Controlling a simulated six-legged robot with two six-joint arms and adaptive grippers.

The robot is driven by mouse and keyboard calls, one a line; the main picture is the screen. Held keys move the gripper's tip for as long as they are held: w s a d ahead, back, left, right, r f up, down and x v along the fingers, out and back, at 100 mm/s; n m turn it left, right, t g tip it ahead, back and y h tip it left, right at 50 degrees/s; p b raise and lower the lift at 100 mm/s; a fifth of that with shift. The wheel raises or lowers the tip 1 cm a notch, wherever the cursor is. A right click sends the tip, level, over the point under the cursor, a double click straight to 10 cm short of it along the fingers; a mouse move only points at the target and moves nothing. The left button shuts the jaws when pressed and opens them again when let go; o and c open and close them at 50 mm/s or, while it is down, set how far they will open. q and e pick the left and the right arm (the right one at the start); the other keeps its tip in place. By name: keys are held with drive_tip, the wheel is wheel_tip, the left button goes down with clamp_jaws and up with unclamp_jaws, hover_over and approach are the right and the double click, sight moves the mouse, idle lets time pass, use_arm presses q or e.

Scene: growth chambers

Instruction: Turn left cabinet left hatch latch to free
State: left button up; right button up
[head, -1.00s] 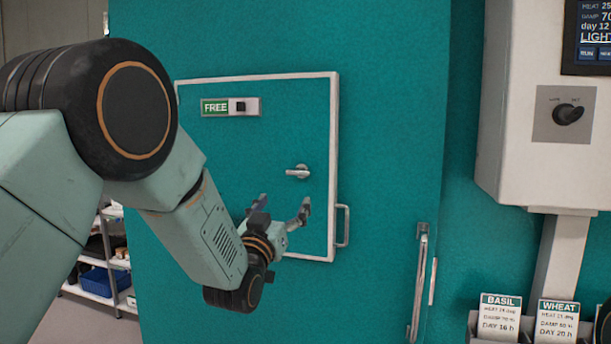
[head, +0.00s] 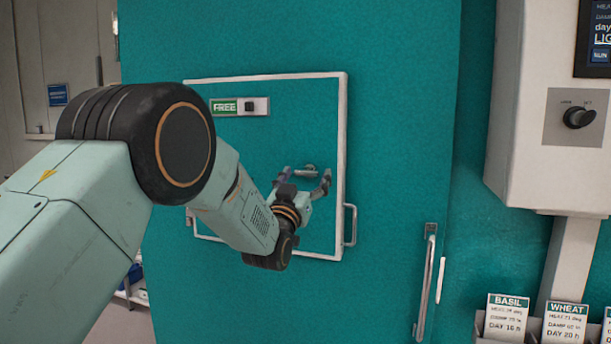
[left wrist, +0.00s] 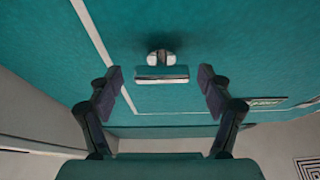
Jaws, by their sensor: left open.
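The hatch (head: 270,135) is a white-framed panel in the teal cabinet front. Its metal latch (head: 311,169) is a lever that lies across, partly hidden by my left gripper in the head view. The latch (left wrist: 162,66) shows whole in the left wrist view, lever crosswise. My left gripper (head: 306,180) is open, its fingers at the latch. In the left wrist view the fingertips of my left gripper (left wrist: 160,77) stand on either side of the lever, with gaps. My right gripper is out of view.
A green FREE sign (head: 224,106) with a black knob (head: 249,106) sits at the hatch's top left. A hatch handle (head: 350,225) and a long door handle (head: 426,283) stick out on the right. A white control box (head: 545,120) is mounted at the right.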

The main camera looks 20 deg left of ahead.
use_arm(q)
drive_tip(key=shift+a, duration=0.1)
drive_tip(key=c, duration=1.2)
drive_tip(key=shift+o, duration=0.2)
